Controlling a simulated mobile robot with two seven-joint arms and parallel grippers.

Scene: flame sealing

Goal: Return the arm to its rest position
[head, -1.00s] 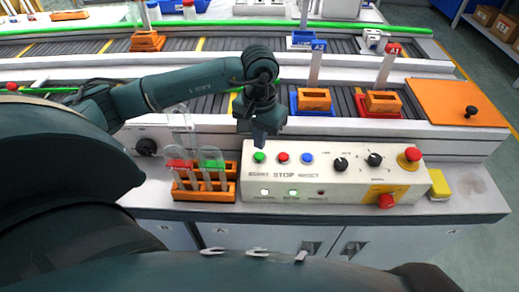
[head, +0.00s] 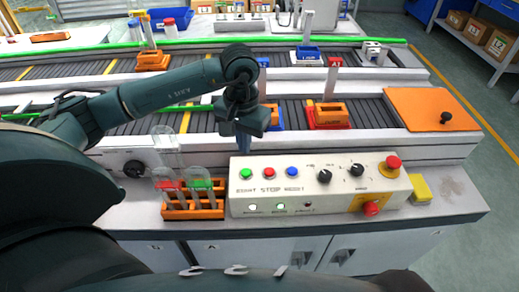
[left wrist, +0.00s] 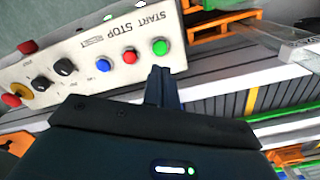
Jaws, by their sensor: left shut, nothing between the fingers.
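My left arm reaches in from the left in the head view. My left gripper (head: 243,145) is shut and empty, pointing down above the back left corner of the white control panel (head: 240,206). The panel carries a green button (head: 246,174), a red button (head: 268,172) and a blue button (head: 292,172). In the left wrist view the shut fingers (left wrist: 162,72) appear beside the green button (left wrist: 160,47), with a visible gap in the picture. My right gripper is not in view.
An orange rack (head: 190,212) with red and green tubes stands left of the panel. Conveyors (head: 200,122) run behind, holding orange blocks. An orange plate (head: 425,108) with a black knob is at right, and a yellow block (head: 421,188) lies beside the panel.

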